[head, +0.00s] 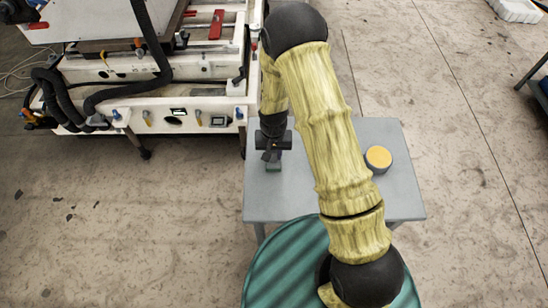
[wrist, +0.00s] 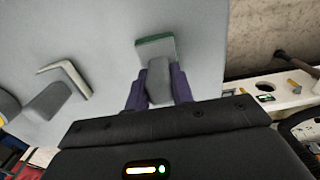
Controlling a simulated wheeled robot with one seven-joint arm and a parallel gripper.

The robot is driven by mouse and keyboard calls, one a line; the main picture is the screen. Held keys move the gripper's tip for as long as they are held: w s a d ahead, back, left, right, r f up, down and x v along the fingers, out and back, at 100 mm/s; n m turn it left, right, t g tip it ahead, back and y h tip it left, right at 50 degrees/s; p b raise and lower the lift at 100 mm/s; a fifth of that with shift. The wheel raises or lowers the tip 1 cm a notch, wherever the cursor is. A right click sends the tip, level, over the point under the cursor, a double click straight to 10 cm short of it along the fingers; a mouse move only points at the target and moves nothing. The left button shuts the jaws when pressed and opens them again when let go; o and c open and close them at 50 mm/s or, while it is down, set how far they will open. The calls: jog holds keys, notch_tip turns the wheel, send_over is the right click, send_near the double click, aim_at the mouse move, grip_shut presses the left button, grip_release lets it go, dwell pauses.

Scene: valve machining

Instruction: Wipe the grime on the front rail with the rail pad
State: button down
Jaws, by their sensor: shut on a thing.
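The rail pad has a grey upright handle and a green base; it shows in the wrist view (wrist: 155,47) and as a small green-grey block in the head view (head: 273,167). My gripper (head: 271,152) is over the left part of the grey table, and its fingers (wrist: 158,92) are shut on the pad's handle. The pad is on or just above the tabletop; I cannot tell which. The front rail (head: 165,104) is the long white front of the machine at upper left, apart from the pad. I cannot make out the grime on it clearly.
The grey table (head: 300,197) also bears a round yellow-topped tin (head: 378,158). Floor left of the table is open.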

jog(key=shift+r+p, duration=1.55)
jog(key=shift+r, duration=0.45)
jog(key=c, duration=1.9)
grip_release()
jog(key=shift+c, duration=1.3)
